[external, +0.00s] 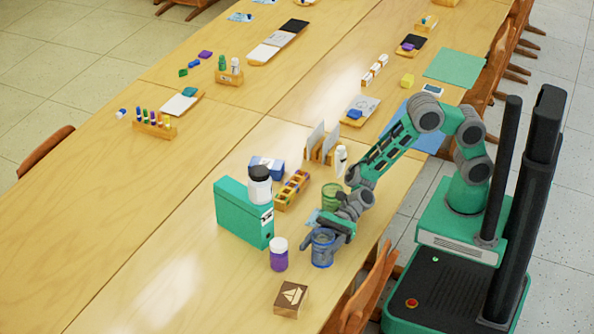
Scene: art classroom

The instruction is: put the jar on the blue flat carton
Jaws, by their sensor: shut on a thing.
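My gripper (322,236) is low over the front right of the near table, shut on a see-through blue jar (323,255) with an open top. The jar is upright; I cannot tell whether its base touches the table. The fingers hide part of its rim.
The green box file (238,213) stands between my gripper and the table's left part. A wooden tray of small pots (292,190), a green glass (331,197) and a white bottle (341,160) stand behind my gripper. A wooden block (291,299) lies in front.

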